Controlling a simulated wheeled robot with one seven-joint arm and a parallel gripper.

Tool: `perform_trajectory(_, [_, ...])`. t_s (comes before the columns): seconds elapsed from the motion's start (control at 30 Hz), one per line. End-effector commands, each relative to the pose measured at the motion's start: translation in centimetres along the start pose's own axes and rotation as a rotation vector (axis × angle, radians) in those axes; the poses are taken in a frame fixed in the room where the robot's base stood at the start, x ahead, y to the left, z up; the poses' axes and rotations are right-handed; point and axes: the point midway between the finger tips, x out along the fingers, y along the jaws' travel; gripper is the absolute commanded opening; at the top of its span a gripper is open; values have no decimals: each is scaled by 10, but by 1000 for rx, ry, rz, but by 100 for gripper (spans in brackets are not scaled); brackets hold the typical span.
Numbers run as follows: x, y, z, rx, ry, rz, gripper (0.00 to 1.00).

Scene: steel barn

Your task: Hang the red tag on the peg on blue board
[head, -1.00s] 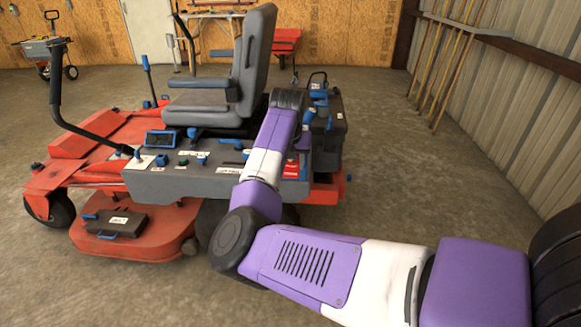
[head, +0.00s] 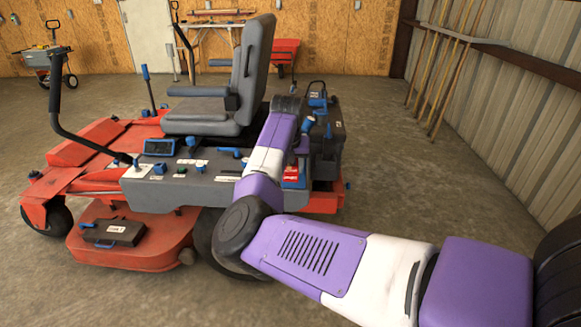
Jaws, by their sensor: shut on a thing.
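My arm reaches over the side of the red riding mower (head: 130,245), and its wrist bends down beside the seat. My gripper (head: 301,150) is partly hidden behind my own forearm, low over the mower's right rear part. Its jaws are shut; the fingertips do not show clearly. Blue shows right under the red, too small to tell apart. I cannot make out the peg or a blue board for certain.
The mower has a grey seat (head: 200,112), a black control lever (head: 58,110) and a dark case (head: 113,230) on its deck. Long wooden handles (head: 440,75) lean on the right wall. A wheeled cart (head: 50,57) stands far left. The floor right of the mower is clear.

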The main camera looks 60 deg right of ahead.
Motion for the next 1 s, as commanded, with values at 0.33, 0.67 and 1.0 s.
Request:
perform_trajectory(0.33, [0,0,0,0,0,0,8])
perform_trajectory(0.67, [0,0,0,0,0,0,72])
perform_trajectory(1.0, [0,0,0,0,0,0,90])
